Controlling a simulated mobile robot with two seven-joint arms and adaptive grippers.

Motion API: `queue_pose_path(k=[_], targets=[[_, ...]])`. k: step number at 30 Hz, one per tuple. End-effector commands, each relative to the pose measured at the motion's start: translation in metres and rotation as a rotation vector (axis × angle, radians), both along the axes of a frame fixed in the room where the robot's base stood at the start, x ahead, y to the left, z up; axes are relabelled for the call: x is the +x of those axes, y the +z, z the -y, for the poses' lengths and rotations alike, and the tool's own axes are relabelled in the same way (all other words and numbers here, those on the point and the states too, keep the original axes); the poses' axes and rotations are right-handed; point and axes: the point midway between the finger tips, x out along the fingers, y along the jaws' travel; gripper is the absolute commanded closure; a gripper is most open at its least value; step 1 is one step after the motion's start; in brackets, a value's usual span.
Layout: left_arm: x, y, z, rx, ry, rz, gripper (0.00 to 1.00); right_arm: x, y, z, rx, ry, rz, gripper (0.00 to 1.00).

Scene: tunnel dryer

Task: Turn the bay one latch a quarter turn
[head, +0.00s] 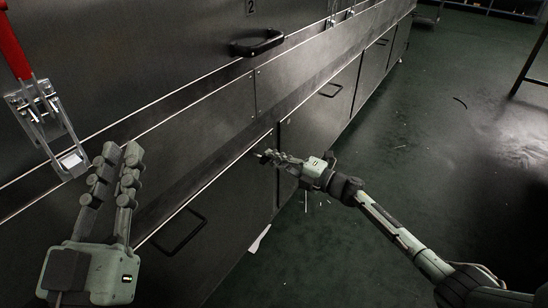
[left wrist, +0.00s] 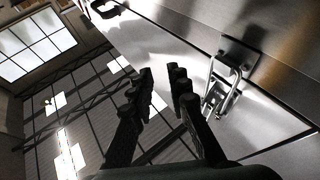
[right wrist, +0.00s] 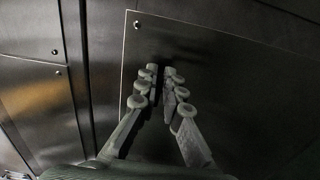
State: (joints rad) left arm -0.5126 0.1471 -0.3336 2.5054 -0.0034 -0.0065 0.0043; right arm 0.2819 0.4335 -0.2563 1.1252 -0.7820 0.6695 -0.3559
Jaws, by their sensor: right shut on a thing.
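My right gripper (head: 268,156) reaches in from the right to the upper corner of a dark lower panel on the dryer's side. In the right wrist view its fingertips (right wrist: 160,72) come together against the dark panel (right wrist: 230,75). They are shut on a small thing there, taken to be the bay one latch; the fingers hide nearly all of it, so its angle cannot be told. My left gripper (head: 120,152) is held up in front of the dryer's side at the left. Its fingers are apart and empty, as the left wrist view (left wrist: 161,73) also shows.
A metal toggle clamp (head: 45,118) with a red handle (head: 13,48) is beside my left gripper; the clamp also shows in the left wrist view (left wrist: 228,82). A black handle (head: 258,44) sticks out under a label "2". Green floor (head: 440,100) is mostly open at right.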

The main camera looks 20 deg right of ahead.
Motion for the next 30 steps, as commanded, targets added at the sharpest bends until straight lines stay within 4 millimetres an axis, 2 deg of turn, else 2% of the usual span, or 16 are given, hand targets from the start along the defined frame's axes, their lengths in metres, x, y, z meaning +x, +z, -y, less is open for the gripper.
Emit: queue_pose_path(k=[7,8,12,23,26,30], targets=[[0.000,0.000,0.000,-0.001,0.000,0.000,0.83,0.000,0.000,0.000,0.001,-0.002,-0.001,1.00],[0.000,0.000,0.000,-0.001,0.000,0.000,0.83,0.000,0.000,0.000,0.001,-0.002,-0.001,0.89],[0.000,0.000,0.000,-0.001,0.000,0.000,0.83,0.000,0.000,0.000,0.000,-0.001,0.000,0.72],[0.000,0.000,0.000,0.003,0.000,0.002,0.83,-0.004,-0.001,0.003,-0.001,-0.001,-0.001,0.72],[0.000,0.000,0.000,0.002,0.000,0.002,0.83,-0.013,-0.001,0.010,-0.001,-0.001,-0.002,0.72],[0.000,0.000,0.000,0.001,0.001,0.002,0.83,-0.036,-0.002,0.028,-0.002,-0.002,-0.003,0.72]])
